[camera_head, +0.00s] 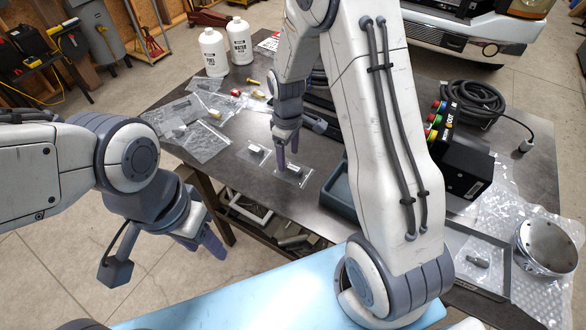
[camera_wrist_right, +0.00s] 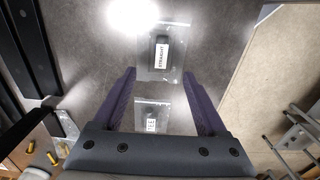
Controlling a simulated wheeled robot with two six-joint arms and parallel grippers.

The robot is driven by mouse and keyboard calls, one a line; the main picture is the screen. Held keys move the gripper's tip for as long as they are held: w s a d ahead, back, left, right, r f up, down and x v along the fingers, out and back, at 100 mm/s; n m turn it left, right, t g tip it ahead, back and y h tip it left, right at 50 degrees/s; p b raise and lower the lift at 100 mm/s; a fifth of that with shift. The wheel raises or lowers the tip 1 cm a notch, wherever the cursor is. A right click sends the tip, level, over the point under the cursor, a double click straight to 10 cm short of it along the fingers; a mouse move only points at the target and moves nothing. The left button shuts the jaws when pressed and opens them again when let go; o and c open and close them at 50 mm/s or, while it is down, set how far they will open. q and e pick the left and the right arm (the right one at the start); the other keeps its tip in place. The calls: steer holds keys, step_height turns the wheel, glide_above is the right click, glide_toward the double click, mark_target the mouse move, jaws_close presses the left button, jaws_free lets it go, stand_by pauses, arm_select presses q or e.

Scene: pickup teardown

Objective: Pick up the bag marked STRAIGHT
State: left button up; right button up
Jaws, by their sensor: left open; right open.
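The bag marked STRAIGHT (camera_wrist_right: 162,52) is a small clear bag with a dark part and a white label, lying flat on the dark table. In the head view it appears to be the nearer of two small bags (camera_head: 298,177). My right gripper (camera_head: 287,152) is open and points down above the table beside it. In the right wrist view the bag lies just beyond the open fingertips (camera_wrist_right: 159,72), apparently untouched. My left gripper (camera_head: 207,243) is open and empty, off the table's left edge.
A similar labelled bag (camera_wrist_right: 152,115) lies between the finger lines in the wrist view, its label hard to read. Larger clear bags (camera_head: 190,135), white bottles (camera_head: 213,52) and brass fittings are farther back. A blue-grey tray (camera_head: 340,195) and black box (camera_head: 465,172) stand right.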

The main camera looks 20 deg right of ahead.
mark_target(289, 166)
steer(key=shift+s+f+p, duration=0.1)
steer(key=shift+f+p, duration=0.35)
steer(key=shift+f, duration=1.45)
jaws_close()
